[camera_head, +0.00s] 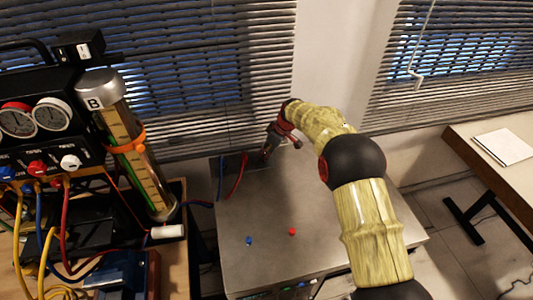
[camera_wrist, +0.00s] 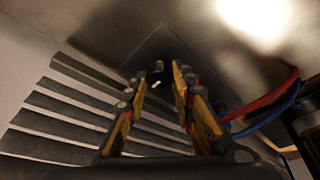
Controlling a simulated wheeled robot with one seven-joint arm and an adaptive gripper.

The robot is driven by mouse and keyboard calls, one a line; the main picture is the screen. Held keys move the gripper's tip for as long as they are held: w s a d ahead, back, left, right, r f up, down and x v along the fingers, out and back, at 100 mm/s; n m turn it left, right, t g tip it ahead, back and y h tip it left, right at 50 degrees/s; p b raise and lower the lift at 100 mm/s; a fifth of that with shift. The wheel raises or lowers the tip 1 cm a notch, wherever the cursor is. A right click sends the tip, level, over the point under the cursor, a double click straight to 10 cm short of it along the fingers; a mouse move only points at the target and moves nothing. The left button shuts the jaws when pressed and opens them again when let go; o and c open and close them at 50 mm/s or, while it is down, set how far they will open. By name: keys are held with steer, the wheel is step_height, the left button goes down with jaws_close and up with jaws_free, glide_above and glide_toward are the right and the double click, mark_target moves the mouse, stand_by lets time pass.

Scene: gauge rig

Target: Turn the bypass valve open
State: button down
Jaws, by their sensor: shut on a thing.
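My gripper (camera_head: 267,150) reaches down at the back of the grey metal cabinet top, by a dark plate (camera_head: 229,166). In the wrist view my gripper (camera_wrist: 158,76) has its two yellow and black fingers converging on a small dark part with a pale piece (camera_wrist: 155,85). It is shut on this part, which appears to be the bypass valve's handle. The fingertips and shadow hide most of the valve, so I cannot tell its angle. A red hose (camera_head: 238,178) and a blue hose (camera_head: 221,177) run from the plate, left of my gripper.
A gauge rig with a clear cylinder marked B (camera_head: 133,150) stands at the left. Window blinds (camera_head: 200,70) stand close behind. A desk (camera_head: 500,160) is at the right.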

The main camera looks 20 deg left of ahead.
steer(key=c, duration=1.5)
jaws_free()
steer(key=shift+c, duration=0.2)
steer(key=shift+o, duration=0.3)
steer(key=v, duration=1.2)
